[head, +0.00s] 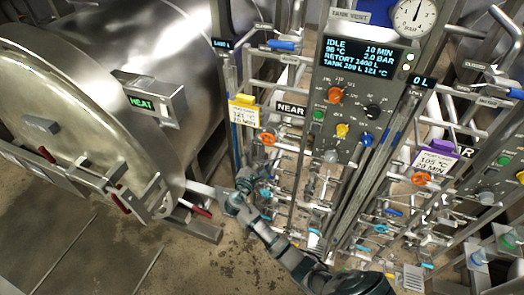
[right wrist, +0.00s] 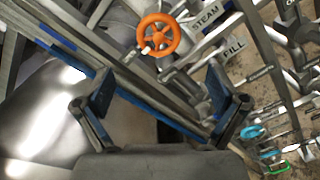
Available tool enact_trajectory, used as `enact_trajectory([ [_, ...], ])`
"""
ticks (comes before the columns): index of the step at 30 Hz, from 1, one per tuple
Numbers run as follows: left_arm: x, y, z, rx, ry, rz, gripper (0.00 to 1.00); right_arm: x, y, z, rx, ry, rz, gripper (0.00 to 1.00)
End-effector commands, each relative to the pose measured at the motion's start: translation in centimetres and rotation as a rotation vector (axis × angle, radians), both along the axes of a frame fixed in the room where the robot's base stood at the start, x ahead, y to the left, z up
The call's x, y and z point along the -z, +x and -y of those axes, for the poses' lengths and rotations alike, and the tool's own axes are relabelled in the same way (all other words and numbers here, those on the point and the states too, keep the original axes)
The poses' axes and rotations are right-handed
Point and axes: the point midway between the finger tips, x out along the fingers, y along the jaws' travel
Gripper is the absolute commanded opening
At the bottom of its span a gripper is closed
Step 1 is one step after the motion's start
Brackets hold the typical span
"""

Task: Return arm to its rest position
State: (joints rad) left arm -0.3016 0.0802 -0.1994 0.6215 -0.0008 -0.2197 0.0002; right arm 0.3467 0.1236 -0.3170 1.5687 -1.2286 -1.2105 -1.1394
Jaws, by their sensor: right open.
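My right arm comes in from the bottom of the head view and reaches up and left. My right gripper (head: 244,186) is between the retort vessel and the piping, low in front of the near valve rack. In the right wrist view the right gripper (right wrist: 160,98) has its two fingers wide apart with nothing held between them. An orange handwheel (right wrist: 158,35) shows beyond the fingertips, apart from them. My left gripper is not in view.
The steel retort (head: 150,60) with its round door (head: 70,130) fills the left. A control panel (head: 358,100) stands at centre right. Dense pipes and valves, with an orange handwheel (head: 267,139), surround the right gripper. Bare floor (head: 190,265) lies at lower left.

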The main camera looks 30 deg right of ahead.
Motion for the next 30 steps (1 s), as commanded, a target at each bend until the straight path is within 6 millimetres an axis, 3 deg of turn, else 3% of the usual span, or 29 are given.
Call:
enact_trajectory([
  [17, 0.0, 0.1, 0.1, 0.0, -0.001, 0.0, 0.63, 0.1, -0.4, -0.4, 0.0, 0.001, -0.001, 0.96],
  [20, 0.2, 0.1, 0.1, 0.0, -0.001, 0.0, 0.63, 1.2, -0.3, -0.5, -0.009, 0.015, -0.011, 0.96],
  [23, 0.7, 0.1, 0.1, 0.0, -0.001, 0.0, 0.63, 5.3, -0.3, -0.7, -0.042, 0.07, -0.047, 0.96],
  [26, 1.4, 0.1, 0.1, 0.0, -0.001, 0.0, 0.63, 12.4, -0.8, -1.2, -0.088, 0.182, -0.105, 0.96],
  [30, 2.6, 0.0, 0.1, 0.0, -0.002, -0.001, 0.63, 24.0, -3.4, -2.2, -0.129, 0.399, -0.188, 0.96],
])
